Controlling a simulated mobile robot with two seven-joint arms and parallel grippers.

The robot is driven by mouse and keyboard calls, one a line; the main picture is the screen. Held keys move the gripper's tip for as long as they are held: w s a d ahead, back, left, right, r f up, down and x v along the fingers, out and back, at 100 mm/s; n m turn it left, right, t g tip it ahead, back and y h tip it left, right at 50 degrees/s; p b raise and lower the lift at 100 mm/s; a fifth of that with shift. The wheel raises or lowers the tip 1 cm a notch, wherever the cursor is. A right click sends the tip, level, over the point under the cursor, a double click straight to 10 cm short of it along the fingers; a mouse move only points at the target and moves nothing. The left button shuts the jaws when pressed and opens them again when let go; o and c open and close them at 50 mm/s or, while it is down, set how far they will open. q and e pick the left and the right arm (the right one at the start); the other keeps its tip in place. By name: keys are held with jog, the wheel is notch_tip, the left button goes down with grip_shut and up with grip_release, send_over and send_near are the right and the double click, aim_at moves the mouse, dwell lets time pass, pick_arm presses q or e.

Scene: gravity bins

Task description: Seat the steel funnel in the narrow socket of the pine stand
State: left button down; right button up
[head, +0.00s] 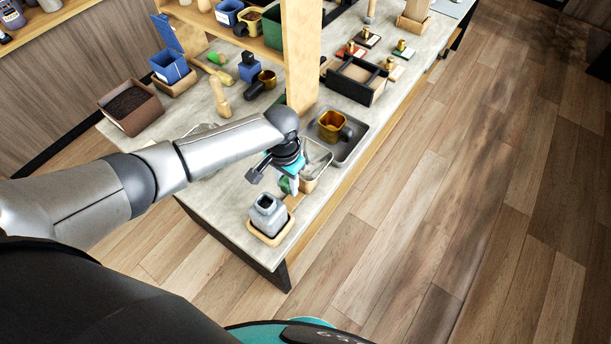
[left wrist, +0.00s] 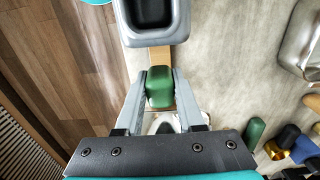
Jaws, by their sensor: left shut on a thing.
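My left gripper (head: 290,187) is shut on a green grip, which the left wrist view shows as a green block (left wrist: 160,87) between the two fingers. The steel funnel (head: 317,156) shows as a shiny vessel just beyond the gripper; its lower part is hidden, and I cannot tell whether it touches anything below. A pale part of it shows behind the fingers in the wrist view (left wrist: 165,122). Pine wood of the stand (head: 294,202) shows beneath the gripper, also in the wrist view (left wrist: 159,58). The narrow socket is hidden. My right gripper is not in view.
A grey square container (head: 268,212) stands on a wooden base near the table's front corner, close to the gripper. A steel tray (head: 352,147) with a gold handled vessel (head: 331,123) lies beyond. A wooden shelf post (head: 301,60) rises behind my arm.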

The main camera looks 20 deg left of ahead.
pick_arm(q)
jog(key=shift+c, duration=2.2)
grip_release()
notch_tip(320, 180, up, 15)
jog(key=p, duration=0.1)
